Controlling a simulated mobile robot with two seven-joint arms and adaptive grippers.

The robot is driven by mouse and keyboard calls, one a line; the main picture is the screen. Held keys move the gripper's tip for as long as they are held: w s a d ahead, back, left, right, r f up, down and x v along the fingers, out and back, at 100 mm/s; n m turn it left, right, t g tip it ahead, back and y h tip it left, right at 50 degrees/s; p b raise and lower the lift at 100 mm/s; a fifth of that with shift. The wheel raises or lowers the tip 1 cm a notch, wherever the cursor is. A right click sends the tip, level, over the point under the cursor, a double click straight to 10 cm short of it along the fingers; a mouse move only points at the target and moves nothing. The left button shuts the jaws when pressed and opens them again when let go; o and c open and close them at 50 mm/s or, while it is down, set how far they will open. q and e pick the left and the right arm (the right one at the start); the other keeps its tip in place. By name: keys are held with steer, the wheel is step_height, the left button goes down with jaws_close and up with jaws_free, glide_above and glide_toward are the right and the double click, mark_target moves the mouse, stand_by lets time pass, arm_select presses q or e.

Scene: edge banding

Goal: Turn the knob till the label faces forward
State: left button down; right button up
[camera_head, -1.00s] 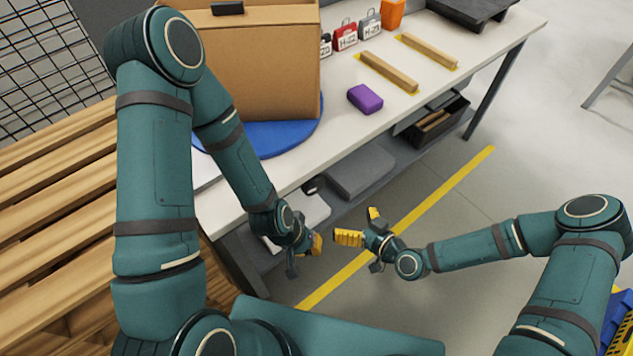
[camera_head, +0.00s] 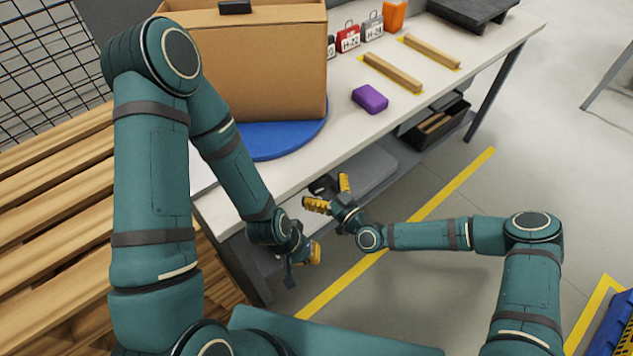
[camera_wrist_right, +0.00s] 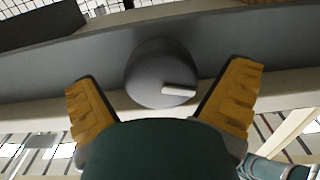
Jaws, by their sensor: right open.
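The knob (camera_wrist_right: 150,74) is a dark grey round knob on a grey panel in the right wrist view. A short white mark (camera_wrist_right: 179,90) lies on its face, right of centre and nearly level in that picture. My right gripper (camera_wrist_right: 160,80) is open, with one yellow finger on each side of the knob; I cannot tell whether they touch it. In the head view, my right gripper (camera_head: 327,193) is just below the table's front edge, where the knob is mostly hidden. My left gripper (camera_head: 313,254) is lower, close by; its finger gap is not clear.
The white table (camera_head: 440,80) carries a cardboard box (camera_head: 260,75) on a blue disc (camera_head: 285,140), a purple block (camera_head: 370,98) and two wooden bars. A grey shelf with a black bin (camera_head: 440,122) is below. A wooden pallet (camera_head: 50,210) stands at left.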

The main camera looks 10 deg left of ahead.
steer(key=shift+x, duration=1.3)
steer(key=c, duration=1.2)
